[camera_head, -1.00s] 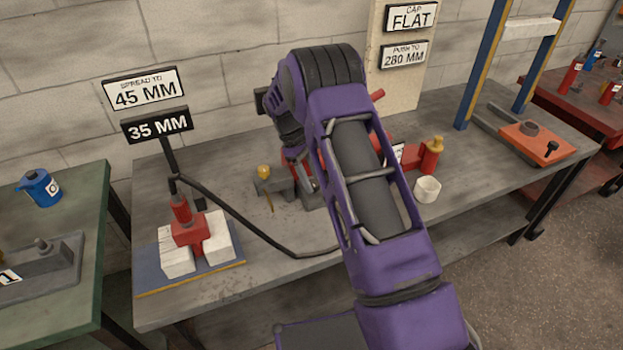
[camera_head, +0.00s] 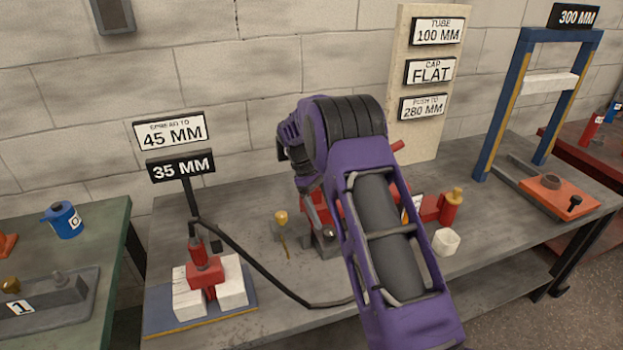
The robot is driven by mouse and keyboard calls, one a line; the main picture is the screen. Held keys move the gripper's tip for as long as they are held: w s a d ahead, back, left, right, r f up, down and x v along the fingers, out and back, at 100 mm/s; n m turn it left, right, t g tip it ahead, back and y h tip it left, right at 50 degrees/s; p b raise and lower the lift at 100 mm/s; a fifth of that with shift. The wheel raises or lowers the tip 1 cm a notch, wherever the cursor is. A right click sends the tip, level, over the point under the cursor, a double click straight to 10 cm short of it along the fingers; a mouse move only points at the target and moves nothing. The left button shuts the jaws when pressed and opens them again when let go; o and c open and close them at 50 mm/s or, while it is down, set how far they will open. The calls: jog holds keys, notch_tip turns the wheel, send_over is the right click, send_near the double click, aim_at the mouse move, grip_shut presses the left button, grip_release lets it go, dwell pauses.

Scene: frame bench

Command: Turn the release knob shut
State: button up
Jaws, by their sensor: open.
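A red hand pump (camera_head: 428,207) lies on the grey bench, largely hidden behind my purple arm. A grey metal block (camera_head: 325,241) at its left end has a small round fitting on its face. I cannot tell for sure whether that fitting is the release knob, or which way it is turned. My gripper (camera_head: 314,203) points down just above this block, open and partly hidden by my arm. I cannot tell whether it touches anything. A black hose (camera_head: 262,278) runs from the pump area to a red spreader (camera_head: 206,277) between white blocks.
A white cup (camera_head: 446,242) stands right of my arm. Signs read 45 MM (camera_head: 170,131) and 35 MM (camera_head: 181,165). A blue press frame (camera_head: 500,110) stands at the right.

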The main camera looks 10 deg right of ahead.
jog(key=p+v, duration=0.1)
jog(key=v, duration=1.1)
jog(key=shift+w+r, duration=0.1)
